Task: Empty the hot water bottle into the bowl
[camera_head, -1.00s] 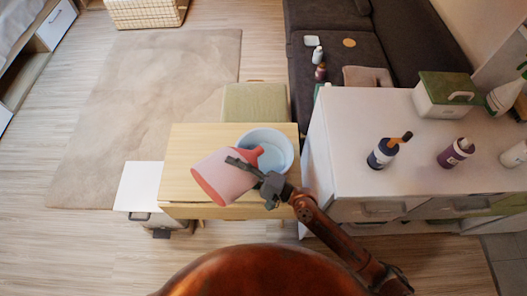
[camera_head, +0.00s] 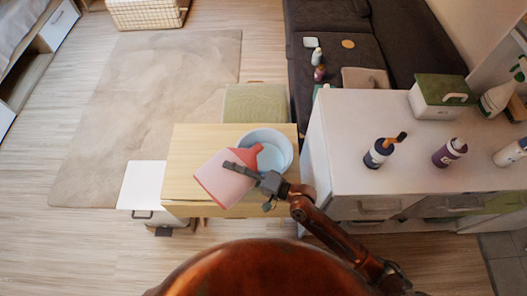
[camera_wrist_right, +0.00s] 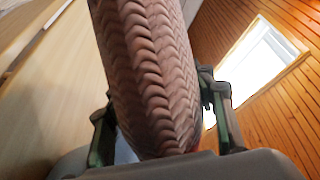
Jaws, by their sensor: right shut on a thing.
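The hot water bottle (camera_head: 222,182) is pink with a red neck. My right gripper (camera_head: 245,166) is shut on it and holds it tilted over the wooden table, its neck end at the near left rim of the bowl. The light blue bowl (camera_head: 283,148) stands on the table's right side, and its inside looks pale blue. In the right wrist view the bottle's ribbed side (camera_wrist_right: 150,75) fills the middle, between the fingers of the gripper (camera_wrist_right: 160,125). Whether anything flows from the neck is too small to tell. My left gripper is not in view.
The wooden table (camera_head: 195,145) is otherwise bare. A white cabinet (camera_head: 345,130) stands close on its right, with several bottles and a green-lidded box (camera_head: 440,97) on top. A white bin (camera_head: 140,190) is at the left, and a green stool (camera_head: 255,103) behind.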

